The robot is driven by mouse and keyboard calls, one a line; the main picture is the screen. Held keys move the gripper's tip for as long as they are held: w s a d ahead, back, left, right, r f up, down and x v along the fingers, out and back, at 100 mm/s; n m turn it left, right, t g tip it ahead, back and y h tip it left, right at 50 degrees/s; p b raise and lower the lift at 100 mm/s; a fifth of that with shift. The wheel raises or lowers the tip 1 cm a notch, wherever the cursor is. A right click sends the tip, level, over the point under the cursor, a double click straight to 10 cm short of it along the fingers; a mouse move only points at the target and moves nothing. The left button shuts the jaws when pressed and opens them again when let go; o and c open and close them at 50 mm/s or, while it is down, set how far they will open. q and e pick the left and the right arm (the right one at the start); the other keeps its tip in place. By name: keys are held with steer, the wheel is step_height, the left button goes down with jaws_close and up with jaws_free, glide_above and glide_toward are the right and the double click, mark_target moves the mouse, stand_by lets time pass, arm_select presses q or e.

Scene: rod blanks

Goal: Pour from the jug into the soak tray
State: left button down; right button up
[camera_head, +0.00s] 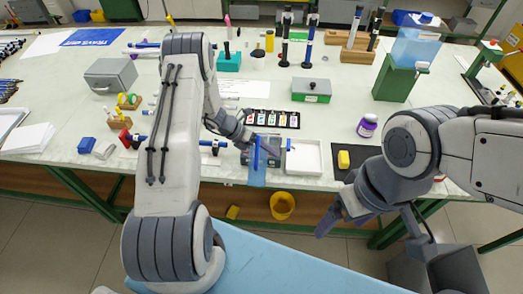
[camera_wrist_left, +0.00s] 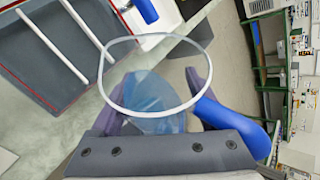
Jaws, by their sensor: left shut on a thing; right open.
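The jug (camera_head: 257,174) is clear bluish with a blue handle, at the table's front edge in the head view. My left gripper (camera_head: 252,146) is shut on it. In the left wrist view the jug (camera_wrist_left: 152,100) sits between the fingers, its round rim facing the camera and its handle (camera_wrist_left: 240,125) at the right. I cannot tell its liquid level. A shallow white tray (camera_head: 304,157), apparently the soak tray, lies just right of the jug. The wrist view also shows a dark grey tray (camera_wrist_left: 35,75) with white rods and a red line. My right gripper (camera_head: 337,217) is open and empty, low in front of the table.
A row of small coloured pieces (camera_head: 272,119) lies behind the jug. A yellow bucket (camera_head: 282,206) is below the table edge. Another blue container stands on a green stand (camera_head: 393,83).

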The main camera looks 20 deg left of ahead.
stand_by(0.3)
arm_select(q)
steer(key=shift+f+g, duration=0.2)
steer(key=shift+g, duration=0.1)
stand_by(0.3)
steer(key=shift+r+n, duration=0.1)
steer(key=shift+n, duration=0.2)
steer(key=shift+r+g+h, duration=0.15)
steer(key=shift+g+h, duration=0.15)
stand_by(0.4)
steer(key=shift+r+g, duration=0.15)
steer(key=shift+g, duration=0.15)
stand_by(0.7)
steer(key=shift+s+r+n, duration=0.1)
steer(key=shift+n, duration=0.2)
